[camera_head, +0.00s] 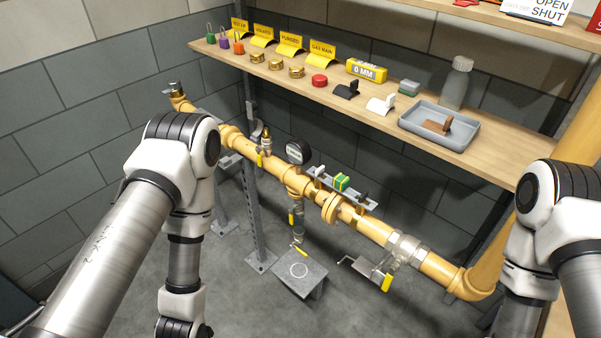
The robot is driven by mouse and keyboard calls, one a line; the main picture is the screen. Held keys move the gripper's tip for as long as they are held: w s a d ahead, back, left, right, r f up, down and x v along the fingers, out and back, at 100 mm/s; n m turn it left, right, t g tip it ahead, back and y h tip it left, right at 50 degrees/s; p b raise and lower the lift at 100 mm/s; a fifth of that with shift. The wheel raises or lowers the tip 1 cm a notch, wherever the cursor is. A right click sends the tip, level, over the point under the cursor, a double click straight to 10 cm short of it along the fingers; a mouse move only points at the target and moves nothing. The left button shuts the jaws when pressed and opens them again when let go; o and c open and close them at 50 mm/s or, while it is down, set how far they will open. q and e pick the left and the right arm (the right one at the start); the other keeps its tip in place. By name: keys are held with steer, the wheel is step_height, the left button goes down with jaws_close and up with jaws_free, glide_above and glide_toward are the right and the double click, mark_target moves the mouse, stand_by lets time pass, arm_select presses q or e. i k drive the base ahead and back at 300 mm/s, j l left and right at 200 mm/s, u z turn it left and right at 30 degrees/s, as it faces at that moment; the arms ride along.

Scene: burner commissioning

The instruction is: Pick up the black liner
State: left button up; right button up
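The black liner (347,91) sits on the wooden shelf, right of centre in the head view, with a flat base and a raised upright part. A white piece of similar shape (381,104) sits just right of it. A brown piece of similar shape (436,126) lies in a grey tray (412,124) further right. Both of my arms are in view, the left at the left and the right at the right edge, bent downward below the shelf. Neither gripper shows, as both arms run out of the bottom of the picture.
The wooden shelf (480,160) also holds a red cap (319,81), brass caps (276,64), a yellow "0 MM" block (367,70), a bottle (457,82) and yellow tags (322,53). A yellow pipe (376,229) with valves and a gauge (298,152) runs below the shelf.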

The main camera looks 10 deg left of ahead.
mark_target(342, 91)
steer(key=i+j+z, duration=0.15)
steer(key=j+z, duration=0.15)
steer(key=j, duration=0.2)
steer(key=i+j+z, duration=0.1)
steer(key=j+z, duration=0.2)
steer(key=j, duration=0.25)
steer(key=j+z, duration=0.3)
steer(key=j, duration=0.25)
